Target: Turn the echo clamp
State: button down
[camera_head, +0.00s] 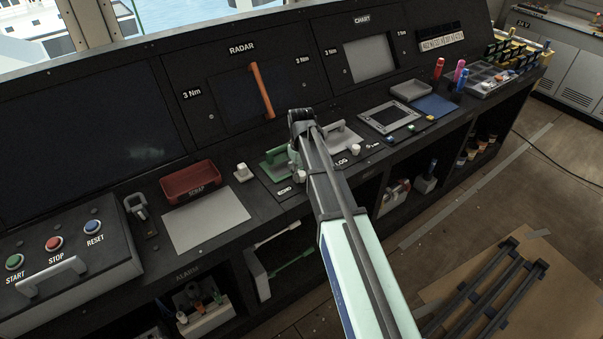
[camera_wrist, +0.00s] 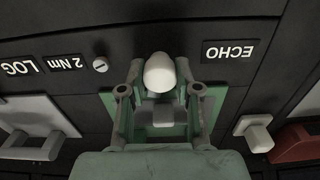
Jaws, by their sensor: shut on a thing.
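The echo clamp's pale rounded knob (camera_wrist: 160,72) shows in the wrist view beside the ECHO label (camera_wrist: 228,52), at the edge of a green panel (camera_wrist: 108,98). My gripper (camera_wrist: 160,92) has its two fingers on either side of the knob and is shut on it. In the head view my gripper (camera_head: 298,165) reaches down to the console by the green panel (camera_head: 274,164), above the ECHO label (camera_head: 285,189). My arm hides much of the clamp there, and its turn angle cannot be told.
A slotted screw (camera_wrist: 100,64) and a grey handled panel (camera_wrist: 32,118) lie to one side in the wrist view. A pale square knob (camera_head: 242,173) and the red SCRAP tray (camera_head: 188,180) stand left. An orange bar (camera_head: 262,91) crosses the radar screen.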

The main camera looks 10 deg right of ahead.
aim_at(301, 173)
jog(key=shift+n, duration=1.6)
jog(key=c, duration=0.8)
grip_release()
notch_tip(301, 173, up, 12)
